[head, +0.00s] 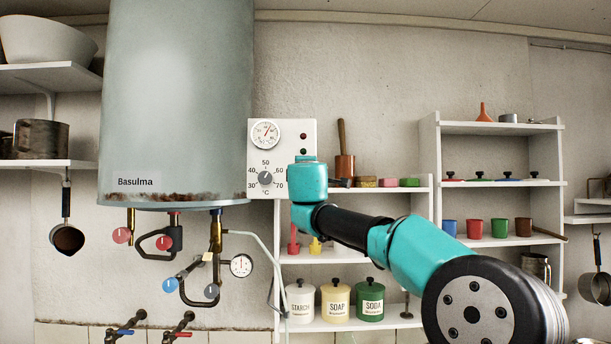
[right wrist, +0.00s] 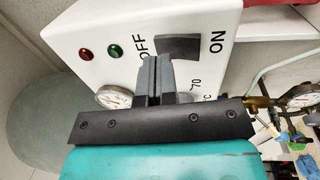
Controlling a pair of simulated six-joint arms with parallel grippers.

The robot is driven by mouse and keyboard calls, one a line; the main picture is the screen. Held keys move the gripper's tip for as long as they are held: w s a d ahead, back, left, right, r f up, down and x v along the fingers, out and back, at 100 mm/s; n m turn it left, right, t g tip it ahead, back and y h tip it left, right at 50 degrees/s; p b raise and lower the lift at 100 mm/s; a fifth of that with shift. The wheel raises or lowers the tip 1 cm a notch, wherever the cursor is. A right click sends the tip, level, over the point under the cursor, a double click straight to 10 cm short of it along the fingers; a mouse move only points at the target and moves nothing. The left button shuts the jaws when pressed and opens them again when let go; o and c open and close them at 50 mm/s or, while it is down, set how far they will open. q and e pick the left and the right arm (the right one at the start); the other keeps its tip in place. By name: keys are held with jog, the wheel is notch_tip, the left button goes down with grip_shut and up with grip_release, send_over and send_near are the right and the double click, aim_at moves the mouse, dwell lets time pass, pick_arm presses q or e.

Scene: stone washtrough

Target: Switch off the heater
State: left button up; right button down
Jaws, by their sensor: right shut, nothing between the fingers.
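The heater is a large grey-green tank (head: 175,100) marked "Basulma" on the wall in the head view. Its white control box (head: 255,142) carries a dial gauge (head: 265,134), a temperature knob (head: 265,178) and two lamps. In the right wrist view, a black switch (right wrist: 180,48) sits between the words OFF and ON. I cannot tell which way it is tipped. My right gripper (right wrist: 152,64) is shut and empty, its tips by the OFF side of the switch. Contact is unclear. In the head view my arm hides the gripper and switch. My left gripper is out of view.
Pipes with red and blue valve knobs (head: 164,242) and a pressure gauge (head: 241,265) hang below the tank. A shelf (head: 430,238) with jars, cups and tins stands behind my right arm. A pan (head: 68,238) hangs at left.

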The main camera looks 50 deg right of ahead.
jog(key=s+a+r, duration=0.1)
jog(key=s+a, duration=0.7)
jog(key=shift+s+a+r, duration=0.2)
jog(key=shift+s+r, duration=0.05)
jog(key=shift+s, duration=0.05)
